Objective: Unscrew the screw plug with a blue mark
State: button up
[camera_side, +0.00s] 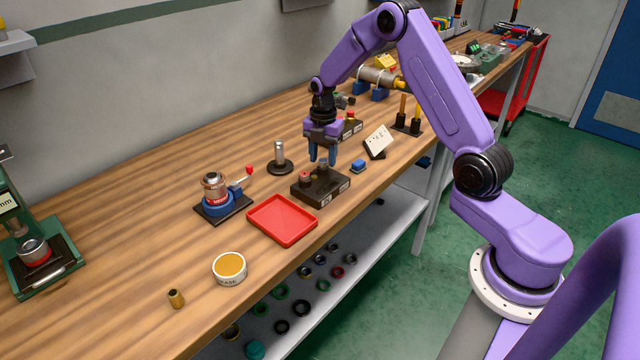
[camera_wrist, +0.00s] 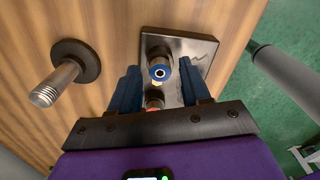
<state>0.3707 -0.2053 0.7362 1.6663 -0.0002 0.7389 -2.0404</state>
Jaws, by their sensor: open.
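A dark block (camera_side: 335,189) sits on the bench near its front edge; it also shows in the wrist view (camera_wrist: 202,48). A plug with a blue ring around a dark centre hole (camera_wrist: 160,72) stands on it. A second plug with a red mark (camera_side: 305,177) stands on the same block, and in the wrist view it is partly hidden behind my gripper. My gripper (camera_side: 322,160) is open, pointing down just above the block. In the wrist view its two blue fingers (camera_wrist: 159,72) lie on either side of the blue-marked plug, with gaps visible.
A metal post on a black disc (camera_side: 279,160) stands left of the block. A red tray (camera_side: 257,232) lies in front-left, close to it. A small blue item (camera_side: 358,166) and a tilted white panel (camera_side: 378,139) stand to the right.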

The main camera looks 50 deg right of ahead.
jog(key=m, duration=0.5)
jog(key=shift+m, duration=0.3)
jog(key=m, duration=1)
jog(key=shift+m, duration=0.4)
jog(key=m, duration=0.5)
grip_shut()
jog(key=n, duration=1.4)
